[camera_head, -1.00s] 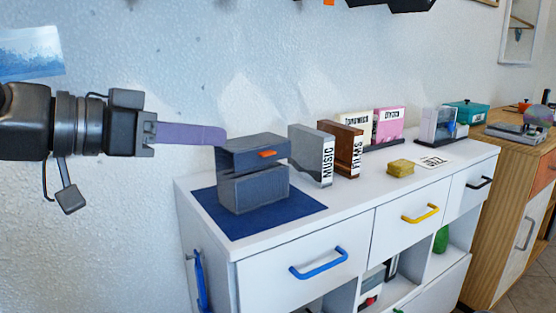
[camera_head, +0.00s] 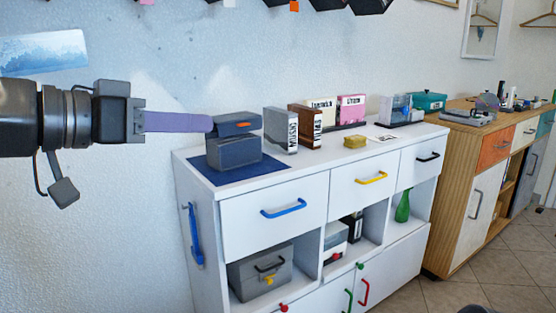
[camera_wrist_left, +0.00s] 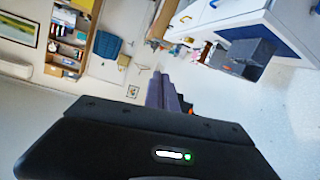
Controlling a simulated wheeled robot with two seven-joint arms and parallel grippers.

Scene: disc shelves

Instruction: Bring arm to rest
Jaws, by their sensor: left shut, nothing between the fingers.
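My left gripper (camera_head: 208,123) comes in from the left with its purple fingers shut and empty. In the head view its tip overlaps the left edge of a dark grey-blue box (camera_head: 234,153) with an orange tab; I cannot tell whether they touch. The box stands on a dark blue mat (camera_head: 262,171) on the white cabinet. In the left wrist view the purple fingers (camera_wrist_left: 166,92) show close together, with the dark box (camera_wrist_left: 245,60) to their upper right. My right gripper is not in view.
The white cabinet (camera_head: 234,212) carries a grey MUSIC holder (camera_head: 278,129), a brown FILMS holder (camera_head: 302,124) and a yellow block (camera_head: 355,141). A grey case (camera_head: 258,272) sits on its lower shelf. A wooden cabinet (camera_head: 455,190) stands to the right.

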